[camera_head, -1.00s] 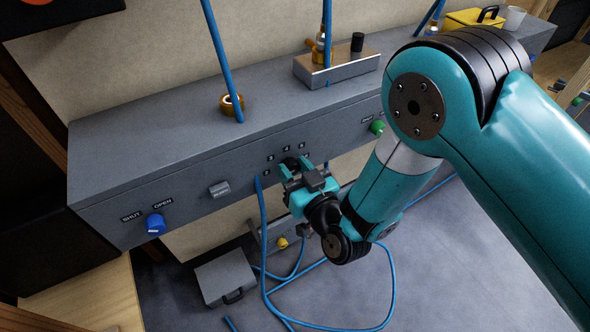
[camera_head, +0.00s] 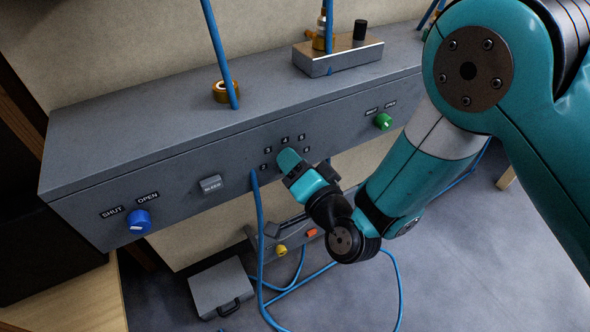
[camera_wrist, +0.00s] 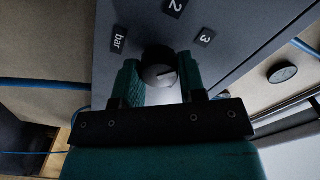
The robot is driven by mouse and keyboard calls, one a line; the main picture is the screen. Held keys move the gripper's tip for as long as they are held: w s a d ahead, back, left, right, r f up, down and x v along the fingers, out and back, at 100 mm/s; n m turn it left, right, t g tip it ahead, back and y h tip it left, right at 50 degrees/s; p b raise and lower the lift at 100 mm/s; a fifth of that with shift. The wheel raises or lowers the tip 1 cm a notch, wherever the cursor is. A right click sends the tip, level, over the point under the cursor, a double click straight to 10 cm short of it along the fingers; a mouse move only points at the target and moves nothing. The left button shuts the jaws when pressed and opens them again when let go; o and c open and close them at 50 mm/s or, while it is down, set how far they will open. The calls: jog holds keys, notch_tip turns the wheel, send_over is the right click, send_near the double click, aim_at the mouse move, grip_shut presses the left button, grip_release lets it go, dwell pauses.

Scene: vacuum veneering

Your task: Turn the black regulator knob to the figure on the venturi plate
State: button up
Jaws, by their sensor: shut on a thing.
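In the wrist view the black regulator knob (camera_wrist: 157,64) sits between the two teal fingers of my gripper (camera_wrist: 160,78), which is shut on it. A short pale mark shows on the knob's face.
A blue SHUT/OPEN knob (camera_head: 138,221) and a bleed button (camera_head: 210,185) are left on the panel. A green knob (camera_head: 383,121) is to the right. A blue hose (camera_head: 259,230) hangs close left of my gripper. A grey case (camera_head: 222,288) lies below.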

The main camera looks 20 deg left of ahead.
jog(key=m+b, duration=0.1)
jog(key=m, duration=0.3)
jog(key=m+b, duration=0.2)
jog(key=m, duration=0.2)
jog(key=shift+d+f+m, duration=0.1)
jog(key=shift+f+m, duration=0.1)
jog(key=shift+m, duration=0.2)
dwell(0.4)
jog(key=o, duration=0.9)
jog(key=shift+r, duration=0.1)
